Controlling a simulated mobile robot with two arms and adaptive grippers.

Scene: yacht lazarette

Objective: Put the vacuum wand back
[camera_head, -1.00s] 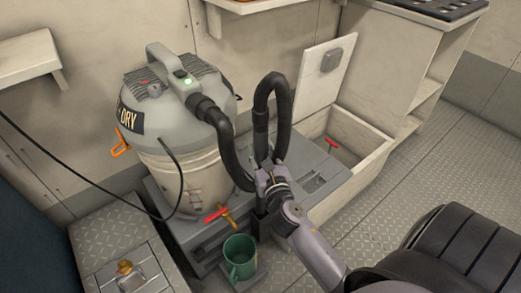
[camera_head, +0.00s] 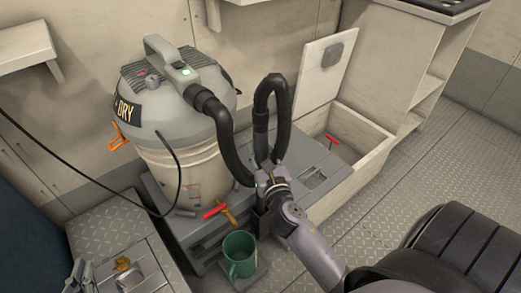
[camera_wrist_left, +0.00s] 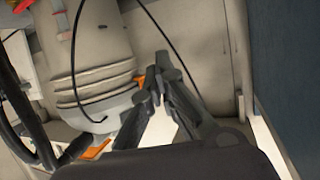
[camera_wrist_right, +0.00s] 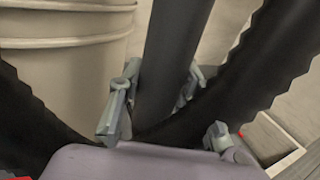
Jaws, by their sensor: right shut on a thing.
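The black vacuum wand (camera_head: 261,130) stands roughly upright in the head view. Its top joins the ribbed hose (camera_head: 222,135), which loops back to the grey wet/dry vacuum (camera_head: 180,100). My right gripper (camera_head: 268,184) is shut on the wand, which also shows between its fingers in the right wrist view (camera_wrist_right: 172,60). A dark bracket-like part (camera_head: 261,219) shows just below that gripper; whether the wand's lower end sits in it is hidden. My left gripper (camera_head: 82,273) is at the bottom left, away from the wand; its fingertips come together, empty, in the left wrist view (camera_wrist_left: 160,65).
A green mug (camera_head: 239,255) stands below the right gripper's left side. A red-handled valve (camera_head: 216,208) is near the vacuum's base. An open locker (camera_head: 355,155) with raised lid (camera_head: 326,62) is behind right. The treadplate floor (camera_head: 450,145) at right is clear.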

